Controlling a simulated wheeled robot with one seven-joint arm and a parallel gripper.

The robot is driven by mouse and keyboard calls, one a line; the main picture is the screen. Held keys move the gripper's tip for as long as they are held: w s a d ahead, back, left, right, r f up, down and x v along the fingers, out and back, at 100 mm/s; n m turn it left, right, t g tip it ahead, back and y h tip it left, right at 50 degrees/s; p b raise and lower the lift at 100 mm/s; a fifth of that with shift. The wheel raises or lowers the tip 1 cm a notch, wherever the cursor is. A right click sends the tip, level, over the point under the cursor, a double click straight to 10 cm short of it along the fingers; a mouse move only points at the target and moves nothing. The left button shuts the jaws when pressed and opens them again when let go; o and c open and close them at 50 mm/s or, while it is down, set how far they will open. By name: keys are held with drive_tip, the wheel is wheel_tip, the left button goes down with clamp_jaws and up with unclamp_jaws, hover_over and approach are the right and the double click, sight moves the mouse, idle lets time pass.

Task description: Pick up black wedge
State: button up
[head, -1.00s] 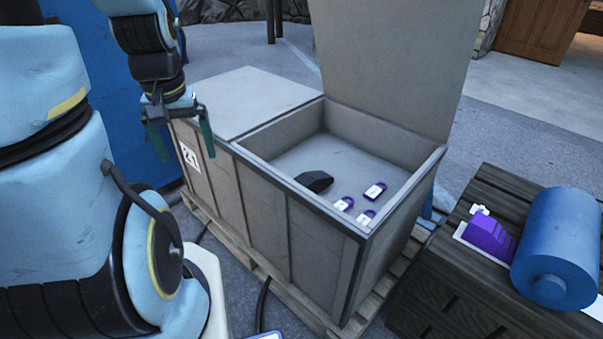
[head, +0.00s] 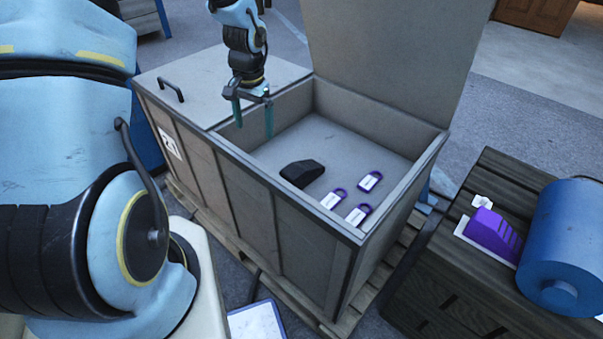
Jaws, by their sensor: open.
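The black wedge (head: 302,173) lies on the floor of the open compartment of a large grey crate (head: 262,202), near its front left side. My gripper (head: 254,134) is open, with two teal fingers pointing down. It hangs over the left end of the open compartment, up and to the left of the wedge in the picture. It is empty and apart from the wedge. Its exact height above the crate floor is hard to tell.
Several purple-and-white padlocks (head: 357,214) lie right of the wedge. The crate's raised lid (head: 395,60) stands behind the compartment; a closed lid (head: 220,85) covers the left half. A dark wooden box (head: 440,285) at right bears a blue roll (head: 560,245) and a purple object (head: 493,236).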

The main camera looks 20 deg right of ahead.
sight(299, 165)
drive_tip(key=d+f+m, duration=0.1)
drive_tip(key=d+f, duration=0.2)
drive_tip(key=d, duration=0.1)
drive_tip(key=d+f+m, duration=0.1)
drive_tip(key=d+f, duration=0.2)
drive_tip(key=f, duration=0.1)
drive_tip(key=d+f+m, duration=0.1)
drive_tip(key=d+f, duration=0.2)
drive_tip(key=d, duration=0.1)
drive_tip(key=shift+s+d+f+g, duration=0.3)
drive_tip(key=shift+s+d+f, duration=0.05)
drive_tip(key=shift+s, duration=0.05)
wheel_tip(299, 165, down, 5)
drive_tip(key=shift+s+d+r, duration=0.1)
drive_tip(key=shift+r, duration=0.05)
drive_tip(key=shift+s+d+f+p, duration=0.1)
drive_tip(key=shift+f+p, duration=0.4)
drive_tip(key=shift+f, duration=1.05)
drive_tip(key=shift+s+d+f+p, duration=0.1)
drive_tip(key=shift+f+p, duration=0.4)
drive_tip(key=shift+f, duration=1)
drive_tip(key=shift+c, duration=0.2)
clamp_jaws()
